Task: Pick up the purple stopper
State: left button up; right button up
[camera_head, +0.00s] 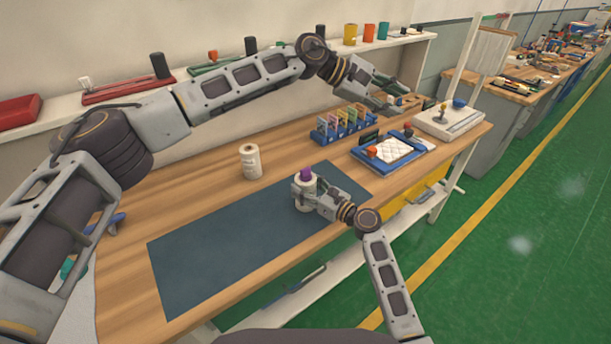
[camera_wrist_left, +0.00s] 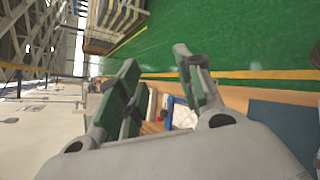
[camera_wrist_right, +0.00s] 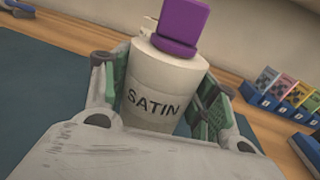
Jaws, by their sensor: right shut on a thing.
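The purple stopper (camera_wrist_right: 183,22) sits on top of a white bottle (camera_wrist_right: 158,88) marked SATIN, which stands upright on the dark mat. The stopper also shows in the head view (camera_head: 306,173). My right gripper (camera_wrist_right: 160,95) is shut on the white bottle, with one green-padded finger on each side of it, below the stopper. It also shows in the head view (camera_head: 306,190). My left gripper (camera_head: 405,97) is raised over the far part of the bench. Its fingers are apart with nothing between them in the left wrist view (camera_wrist_left: 155,90).
The dark mat (camera_head: 215,250) lies on the wooden bench. A white roll-like container (camera_head: 250,161) stands behind it. A blue rack (camera_head: 342,125) with colored cards and a blue tray (camera_head: 390,153) are beyond. A white stand (camera_head: 448,122) is at the far end. The mat's near left is clear.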

pick_arm(q)
jog(key=w+r+n+t+h, duration=0.3)
jog(key=w+r+n+t, duration=0.1)
jog(key=r+n, duration=0.3)
jog(key=w+r+n+t+h, duration=0.2)
jog(key=w+r+n+t, duration=0.2)
jog(key=r+n, duration=0.35)
jog(key=w+a+f+n+t+y, duration=0.3)
jog(key=w+a+n+t+y, duration=0.65)
jog(key=n, duration=1.25)
jog(key=s+a+f+n+g+y, duration=0.1)
jog(key=a+f+n+g+y, duration=0.25)
jog(key=f+n, duration=0.3)
jog(key=s+a+f+n+g+y, duration=0.1)
jog(key=a+f+n+g+y, duration=0.1)
jog(key=a+f+n+g, duration=0.4)
jog(key=s+a+f+n+g, duration=0.1)
jog(key=s+f+n+g, duration=0.1)
jog(key=s, duration=0.6)
jog(key=s+a+f+n+g+y, duration=0.1)
jog(key=s+a+f+n+g, duration=0.1)
jog(key=s+f+g, duration=0.3)
jog(key=shift+s+a+f+y, duration=0.15)
jog(key=shift+s+f+y, duration=0.15)
jog(key=shift+s+f, duration=1.1)
